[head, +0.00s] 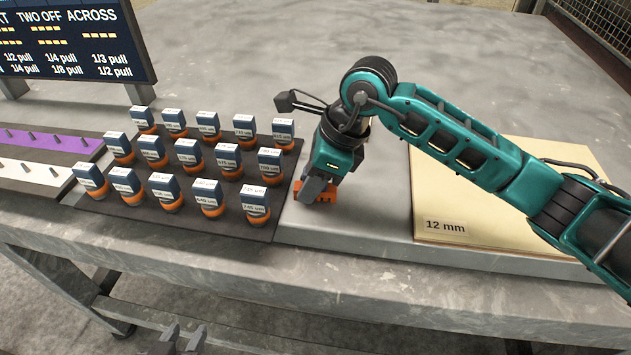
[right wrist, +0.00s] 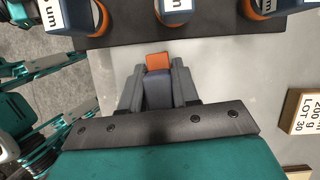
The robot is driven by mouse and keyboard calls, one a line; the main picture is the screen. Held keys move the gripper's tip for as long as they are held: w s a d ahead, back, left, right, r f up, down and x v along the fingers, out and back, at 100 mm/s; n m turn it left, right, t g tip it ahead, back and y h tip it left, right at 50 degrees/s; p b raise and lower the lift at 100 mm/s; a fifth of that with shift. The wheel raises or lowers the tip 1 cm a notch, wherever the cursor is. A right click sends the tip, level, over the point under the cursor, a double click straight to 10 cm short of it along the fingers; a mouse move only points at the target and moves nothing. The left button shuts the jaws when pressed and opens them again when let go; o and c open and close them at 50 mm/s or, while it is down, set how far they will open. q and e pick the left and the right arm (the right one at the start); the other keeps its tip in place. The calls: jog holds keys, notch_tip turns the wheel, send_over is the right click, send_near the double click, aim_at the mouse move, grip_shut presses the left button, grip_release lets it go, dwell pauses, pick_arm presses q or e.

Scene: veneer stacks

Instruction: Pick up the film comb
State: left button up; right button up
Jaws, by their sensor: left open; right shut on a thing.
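The film comb (head: 328,188), a small orange piece with notches along it, is between the fingers of my right gripper (head: 316,190). The gripper points down just right of the dark tray and is shut on it. In the right wrist view the orange end of the film comb (right wrist: 158,60) shows between the fingertips (right wrist: 157,75), with a dark blue part behind it. The fingers hide part of it; I cannot tell whether it touches the table. My left gripper (head: 182,342) is open and empty at the bottom edge of the head view, below the table's front edge.
A dark tray (head: 225,222) holds several blue blocks with orange bases and um labels. Pegged purple and white strips (head: 40,140) lie left, below a dark board (head: 70,40). A pale stack marked 12 mm (head: 480,190) lies right. The back table is clear.

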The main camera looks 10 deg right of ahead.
grip_shut()
